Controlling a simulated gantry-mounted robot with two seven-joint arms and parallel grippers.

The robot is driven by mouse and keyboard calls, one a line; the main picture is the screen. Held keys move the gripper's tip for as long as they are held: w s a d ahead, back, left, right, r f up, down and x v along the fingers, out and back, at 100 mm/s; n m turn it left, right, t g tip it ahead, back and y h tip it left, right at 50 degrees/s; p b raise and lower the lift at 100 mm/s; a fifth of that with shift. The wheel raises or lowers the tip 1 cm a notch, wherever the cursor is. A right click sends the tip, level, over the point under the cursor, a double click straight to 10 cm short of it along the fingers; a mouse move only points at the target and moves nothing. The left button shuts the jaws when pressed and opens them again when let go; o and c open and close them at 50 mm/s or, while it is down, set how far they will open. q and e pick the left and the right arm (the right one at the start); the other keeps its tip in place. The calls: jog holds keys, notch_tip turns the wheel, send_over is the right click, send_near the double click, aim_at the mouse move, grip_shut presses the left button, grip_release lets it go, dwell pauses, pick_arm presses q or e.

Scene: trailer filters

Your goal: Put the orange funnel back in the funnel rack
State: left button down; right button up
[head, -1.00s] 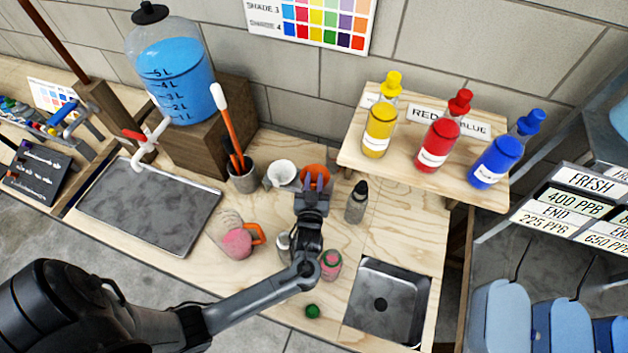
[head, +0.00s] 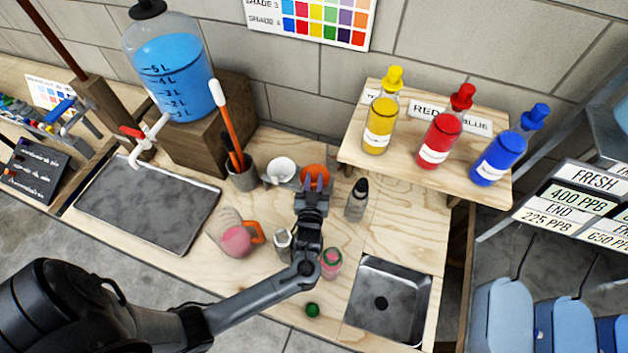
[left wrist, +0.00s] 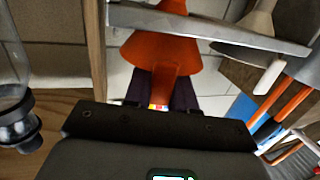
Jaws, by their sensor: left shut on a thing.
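The orange funnel (head: 315,173) is at the back of the bench in the head view, and its cone shows in the left wrist view (left wrist: 160,52). My left gripper (head: 314,188) is shut on the funnel's narrow orange tab, which shows between the dark fingers in the left wrist view (left wrist: 164,92). The grey funnel rack (left wrist: 215,25) crosses the funnel in the left wrist view, with orange showing on both sides of its bar. I cannot tell whether the funnel is fully seated. A white funnel (head: 281,170) stands beside it at the rack. My right gripper is not in view.
A grey cup with tools (head: 242,177) stands left of the white funnel. A dark-capped bottle (head: 357,200) stands close on the right. A pink-filled jug (head: 237,240), a pink jar (head: 331,264) and a green cap (head: 312,310) are near my forearm. A sink (head: 390,300) is front right.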

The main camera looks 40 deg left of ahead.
pick_arm(q)
jog(key=shift+f, duration=0.2)
dwell(0.5)
jog(key=shift+f, duration=0.15)
dwell(0.5)
jog(key=shift+f, duration=0.25)
jog(key=c, duration=0.8)
grip_release()
jog(key=shift+r, duration=0.1)
jog(key=shift+c, duration=0.2)
jog(key=shift+o, duration=0.3)
jog(key=o, duration=0.4)
jog(key=shift+r, duration=0.2)
